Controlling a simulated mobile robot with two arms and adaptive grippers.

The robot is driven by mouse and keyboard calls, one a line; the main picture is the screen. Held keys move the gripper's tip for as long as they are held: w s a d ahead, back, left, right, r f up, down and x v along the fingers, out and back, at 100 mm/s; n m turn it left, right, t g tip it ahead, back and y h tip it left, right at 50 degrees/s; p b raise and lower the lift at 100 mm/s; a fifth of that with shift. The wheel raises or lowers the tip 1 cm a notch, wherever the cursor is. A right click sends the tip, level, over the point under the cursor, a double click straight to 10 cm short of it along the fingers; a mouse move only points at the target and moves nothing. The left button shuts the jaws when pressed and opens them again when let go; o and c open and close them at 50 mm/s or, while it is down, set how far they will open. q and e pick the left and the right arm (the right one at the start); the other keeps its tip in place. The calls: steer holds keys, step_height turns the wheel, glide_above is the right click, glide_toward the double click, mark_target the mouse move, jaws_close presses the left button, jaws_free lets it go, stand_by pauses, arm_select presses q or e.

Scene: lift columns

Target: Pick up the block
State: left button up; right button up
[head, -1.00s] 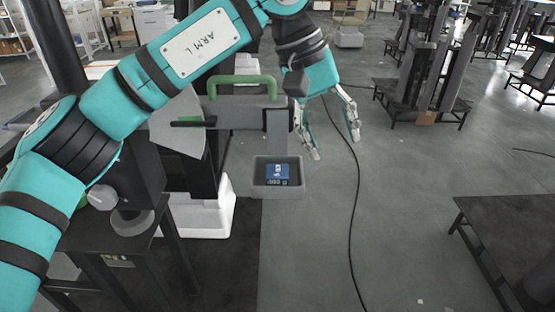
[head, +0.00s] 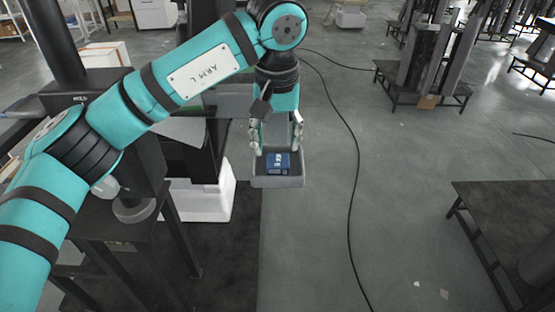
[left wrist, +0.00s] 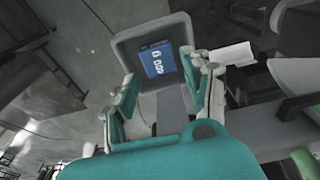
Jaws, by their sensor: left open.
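The block (head: 278,163) is small and blue with white markings, and lies in a small grey tray (head: 278,182). In the left wrist view the block (left wrist: 157,60) rests on the floor of the tray (left wrist: 124,47), ahead of the fingers. My left gripper (head: 277,148) is open and points down over the tray, one finger to each side of the block. In the left wrist view the fingers (left wrist: 165,82) are apart with nothing between them. I cannot tell exactly how high the fingertips are above the block. My right gripper is not in view.
The tray is joined to a dark lift column at the left. A white foam block (head: 205,198) stands on the floor behind a black stand (head: 130,245). A black cable (head: 354,190) runs across open floor to the right. A dark platform (head: 505,215) stands at the right.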

mark_target(278, 160)
arm_select(q)
steer(key=f+p, duration=0.1)
steer(key=f, duration=0.1)
steer(key=f+p, duration=0.1)
steer(key=f, duration=0.1)
steer(key=shift+w+d+f+p, duration=0.1)
steer(key=shift+w+p, duration=0.2)
steer(key=shift+w+f, duration=0.1)
steer(key=shift+f, duration=0.45)
jaws_close()
